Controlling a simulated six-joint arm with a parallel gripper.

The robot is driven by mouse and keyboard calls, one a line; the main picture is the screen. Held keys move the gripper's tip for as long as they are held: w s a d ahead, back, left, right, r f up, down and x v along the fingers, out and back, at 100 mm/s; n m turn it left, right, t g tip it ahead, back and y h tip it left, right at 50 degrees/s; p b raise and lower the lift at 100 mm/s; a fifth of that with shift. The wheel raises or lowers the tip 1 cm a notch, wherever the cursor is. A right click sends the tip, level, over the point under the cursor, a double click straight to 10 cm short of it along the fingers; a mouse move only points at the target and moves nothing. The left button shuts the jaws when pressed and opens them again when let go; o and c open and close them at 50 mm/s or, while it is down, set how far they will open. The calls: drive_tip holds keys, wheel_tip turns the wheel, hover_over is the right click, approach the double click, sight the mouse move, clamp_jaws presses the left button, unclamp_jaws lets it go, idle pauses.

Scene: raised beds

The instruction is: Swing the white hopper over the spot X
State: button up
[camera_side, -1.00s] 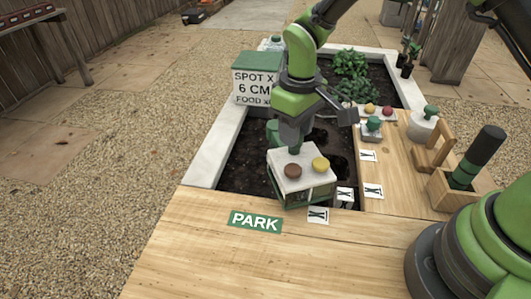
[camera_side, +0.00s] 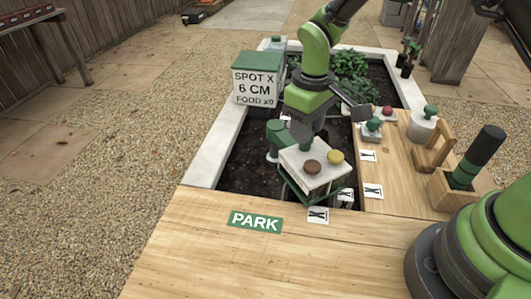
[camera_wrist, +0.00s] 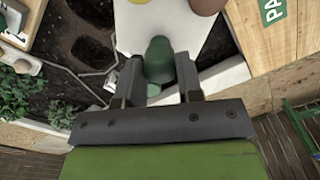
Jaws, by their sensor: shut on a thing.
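The white hopper (camera_side: 298,164) is a pale block with a green knob, brown and yellow caps on top and a green frame below. It sits over the front of the soil bed, turned at an angle. My gripper (camera_wrist: 157,78) is shut on the green knob (camera_wrist: 158,58). The sign reading SPOT X, 6 CM, FOOD x0 (camera_side: 257,88) stands at the bed's far left. I cannot tell where spot X itself is on the soil; the hopper and my arm cover part of it.
A green PARK label (camera_side: 255,222) lies on the bare wooden front board. Small white marker cards (camera_side: 373,191) lie right of the hopper. A knobbed white pot (camera_side: 421,125) and a wooden holder (camera_side: 455,188) stand on the right board. Leafy plants (camera_side: 350,70) grow at the back.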

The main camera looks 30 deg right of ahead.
drive_tip(key=o, duration=0.5)
drive_tip(key=shift+r, duration=0.1)
drive_tip(key=shift+r, duration=3.4)
drive_tip(key=shift+d+r, duration=0.1)
drive_tip(key=shift+r, duration=0.05)
drive_tip(key=s+r+m+t, duration=0.2)
drive_tip(key=s+r, duration=0.2)
drive_tip(key=s, duration=0.2)
drive_tip(key=s+d+r+m+t+y, duration=0.1)
drive_tip(key=s+r+m+t, duration=0.1)
drive_tip(key=s+r, duration=0.3)
drive_tip(key=s+d+r+m+t+y, duration=0.1)
drive_tip(key=s+r+m+t, duration=0.2)
drive_tip(key=s, duration=0.5)
drive_tip(key=shift+s+d+r, duration=0.15)
drive_tip(key=shift+r, duration=0.3)
drive_tip(key=shift+s+d+r, duration=0.1)
drive_tip(key=shift+r, duration=0.3)
